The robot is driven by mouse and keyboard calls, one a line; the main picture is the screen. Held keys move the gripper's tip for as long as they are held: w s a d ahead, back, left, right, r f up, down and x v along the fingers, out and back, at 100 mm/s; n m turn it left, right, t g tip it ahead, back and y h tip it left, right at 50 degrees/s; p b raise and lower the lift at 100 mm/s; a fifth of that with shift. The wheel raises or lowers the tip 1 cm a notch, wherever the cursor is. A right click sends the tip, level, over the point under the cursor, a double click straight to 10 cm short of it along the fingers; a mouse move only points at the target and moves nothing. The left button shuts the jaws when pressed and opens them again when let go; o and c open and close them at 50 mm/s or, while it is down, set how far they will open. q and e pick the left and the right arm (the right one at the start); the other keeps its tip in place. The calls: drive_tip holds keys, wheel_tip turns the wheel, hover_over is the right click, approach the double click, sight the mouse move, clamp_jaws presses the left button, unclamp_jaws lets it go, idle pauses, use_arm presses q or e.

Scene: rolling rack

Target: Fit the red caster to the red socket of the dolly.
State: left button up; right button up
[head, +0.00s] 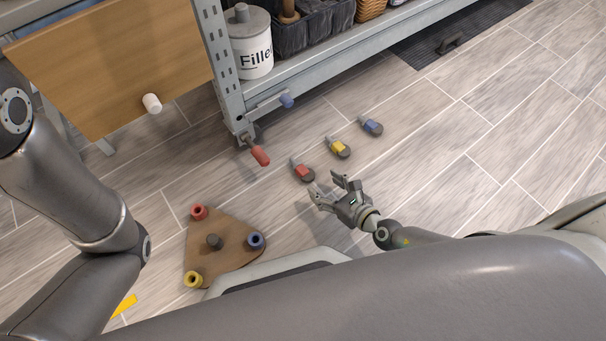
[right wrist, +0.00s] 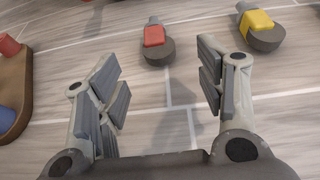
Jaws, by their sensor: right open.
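The red caster (head: 303,171) lies on the floor, a red block with a dark wheel and a grey stem. It also shows in the right wrist view (right wrist: 155,38), ahead of and between the fingers, apart from them. The dolly (head: 222,262) is a brown triangular board on the floor at the left. Its red socket (head: 198,212) is at the upper left corner, with a blue socket (head: 255,240) at the right and a yellow socket (head: 193,279) at the bottom. My right gripper (head: 332,188) is open and empty, just below the red caster. My left gripper is out of frame.
A yellow caster (head: 340,149) and a blue caster (head: 371,126) lie beyond the red one. A metal rack (head: 223,75) with a red-handled part (head: 259,155) at its foot stands behind. Floor at the right is clear.

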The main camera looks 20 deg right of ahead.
sight(303, 168)
drive_tip(key=x, duration=0.3)
drive_tip(key=shift+w+a+b, duration=0.1)
drive_tip(key=shift+w+b, duration=0.1)
drive_tip(key=shift+b, duration=0.15)
drive_tip(key=shift+r+b+x, duration=0.25)
drive_tip(key=shift+b+x, duration=0.05)
drive_tip(key=shift+x, duration=1.05)
drive_tip(key=shift+r+b+x, duration=0.2)
drive_tip(key=shift+b+x, duration=0.05)
drive_tip(key=shift+x, duration=1.1)
drive_tip(key=shift+w+a, duration=0.1)
drive_tip(key=shift+w, duration=0.05)
drive_tip(key=c, duration=1.2)
drive_tip(key=shift+r, duration=0.1)
